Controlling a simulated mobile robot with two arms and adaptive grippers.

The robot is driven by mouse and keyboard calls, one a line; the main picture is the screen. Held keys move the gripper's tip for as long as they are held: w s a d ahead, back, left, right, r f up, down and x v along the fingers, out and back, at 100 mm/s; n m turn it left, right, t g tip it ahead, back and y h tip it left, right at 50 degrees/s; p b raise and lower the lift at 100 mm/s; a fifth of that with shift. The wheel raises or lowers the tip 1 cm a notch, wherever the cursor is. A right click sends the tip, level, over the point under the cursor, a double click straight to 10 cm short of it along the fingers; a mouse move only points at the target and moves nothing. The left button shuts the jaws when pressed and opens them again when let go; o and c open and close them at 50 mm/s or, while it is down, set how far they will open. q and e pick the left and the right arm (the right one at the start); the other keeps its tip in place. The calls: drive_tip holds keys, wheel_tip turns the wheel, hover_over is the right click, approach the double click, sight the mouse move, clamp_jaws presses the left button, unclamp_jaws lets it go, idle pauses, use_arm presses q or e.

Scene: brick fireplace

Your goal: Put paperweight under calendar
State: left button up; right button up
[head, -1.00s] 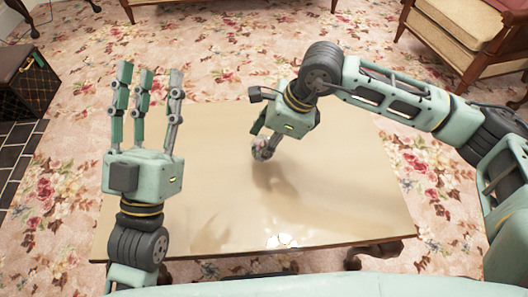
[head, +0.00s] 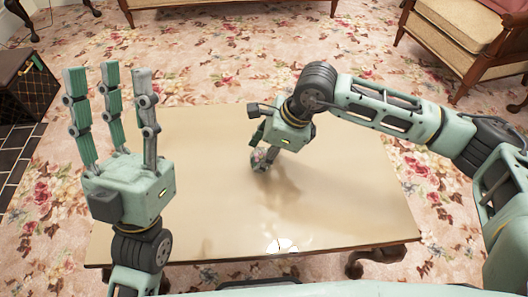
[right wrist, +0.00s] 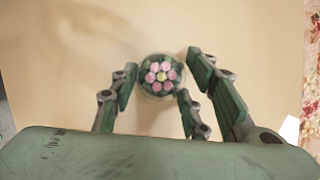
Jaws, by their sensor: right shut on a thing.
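The paperweight (right wrist: 160,74) is a clear round glass piece with a pink flower inside. It sits between the fingertips of my right gripper (head: 262,155), which is shut on it. In the head view the paperweight (head: 260,161) is partly hidden by the fingers, over the middle of the table (head: 350,200). I cannot tell whether it touches the tabletop. My left gripper (head: 110,100) is open and empty, fingers spread and pointing up, at the table's left side. I cannot make out a calendar in either view.
The tabletop is glossy and mostly clear, with a bright glare near its front edge. A dark patterned box (head: 27,85) stands at the left on dark tiles. A wooden armchair (head: 475,35) stands at the back right. Flowered carpet (head: 215,75) surrounds the table.

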drive_tip(key=o, duration=1.5)
drive_tip(key=shift+o, duration=0.2)
